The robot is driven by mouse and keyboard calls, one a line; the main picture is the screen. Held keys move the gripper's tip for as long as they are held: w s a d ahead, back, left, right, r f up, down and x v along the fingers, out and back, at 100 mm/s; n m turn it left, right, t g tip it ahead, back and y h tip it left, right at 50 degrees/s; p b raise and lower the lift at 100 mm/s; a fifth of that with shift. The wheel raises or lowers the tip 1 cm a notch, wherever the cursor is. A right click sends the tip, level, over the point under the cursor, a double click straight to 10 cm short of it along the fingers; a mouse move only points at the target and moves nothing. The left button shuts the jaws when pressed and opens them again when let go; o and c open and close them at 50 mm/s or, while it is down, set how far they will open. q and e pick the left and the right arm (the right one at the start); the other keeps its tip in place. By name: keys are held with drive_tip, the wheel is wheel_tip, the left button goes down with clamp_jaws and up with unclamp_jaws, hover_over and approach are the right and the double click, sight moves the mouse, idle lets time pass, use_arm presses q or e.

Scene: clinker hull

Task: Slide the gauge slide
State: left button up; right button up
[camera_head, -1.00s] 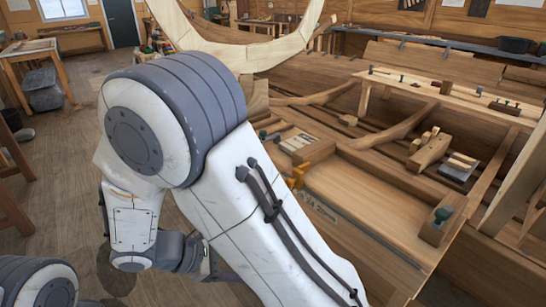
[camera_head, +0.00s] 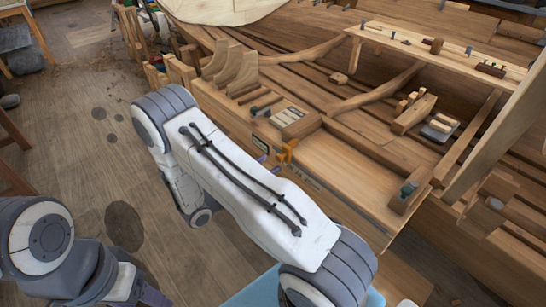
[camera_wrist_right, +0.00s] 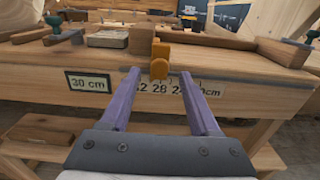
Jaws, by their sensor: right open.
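The gauge slide is an orange block (camera_wrist_right: 160,62) on the front edge of a wooden bench, in the middle of the right wrist view. It also shows in the head view as the orange block (camera_head: 287,151). A printed scale (camera_wrist_right: 166,87) runs under it, with the slide above about the 28. A plate reading 30 cm (camera_wrist_right: 88,84) is left of the scale. My right gripper (camera_wrist_right: 159,77) is open, its purple fingers on either side of the slide's line; contact cannot be told. In the head view my arm mostly hides it. My left gripper (camera_head: 150,296) is barely in view, lower left.
Wooden hull planks and ribs rise behind. Open floor (camera_head: 60,130) lies at the left.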

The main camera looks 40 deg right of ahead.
sight(277, 159)
drive_tip(key=shift+w+d+p, duration=0.15)
drive_tip(key=shift+d+p, duration=0.15)
drive_tip(key=shift+d, duration=1.25)
clamp_jaws()
